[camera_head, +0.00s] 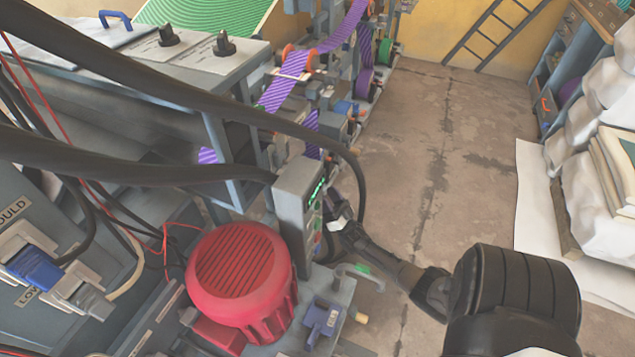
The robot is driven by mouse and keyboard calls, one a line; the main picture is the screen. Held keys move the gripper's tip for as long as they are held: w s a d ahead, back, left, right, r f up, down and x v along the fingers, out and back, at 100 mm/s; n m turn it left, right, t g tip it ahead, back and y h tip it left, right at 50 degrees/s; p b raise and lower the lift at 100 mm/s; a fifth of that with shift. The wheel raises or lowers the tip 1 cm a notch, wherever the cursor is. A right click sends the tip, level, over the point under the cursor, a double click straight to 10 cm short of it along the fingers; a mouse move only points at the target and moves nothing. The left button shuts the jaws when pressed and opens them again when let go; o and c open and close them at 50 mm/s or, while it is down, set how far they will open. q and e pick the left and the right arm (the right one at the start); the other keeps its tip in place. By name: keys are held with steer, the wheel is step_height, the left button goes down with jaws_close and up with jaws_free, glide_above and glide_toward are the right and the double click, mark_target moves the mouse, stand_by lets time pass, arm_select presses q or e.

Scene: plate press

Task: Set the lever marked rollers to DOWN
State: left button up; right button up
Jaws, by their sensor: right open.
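My right arm reaches in from the lower right, and its gripper (338,219) is open beside a grey control box (293,205) with a green display and coloured buttons. Cables and the box's edge partly hide the fingers, and I cannot tell whether they touch anything. A small pale lever-like handle with a green part (357,271) sits just below the gripper. I cannot read a rollers or DOWN mark anywhere, so I cannot tell which control is the rollers lever. My left gripper is not in view.
A red motor (240,272) stands below the control box, with a blue part (322,322) beside it. Thick black cables cross the upper left. Purple striped web (285,92) runs through the machine. White sacks (590,190) stand at right. The concrete floor (440,150) between is clear.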

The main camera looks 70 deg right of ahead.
steer(key=s+a+p, duration=0.3)
steer(key=s, duration=0.5)
steer(key=shift+s+a, duration=0.15)
steer(key=shift+a, duration=0.05)
stand_by(0.4)
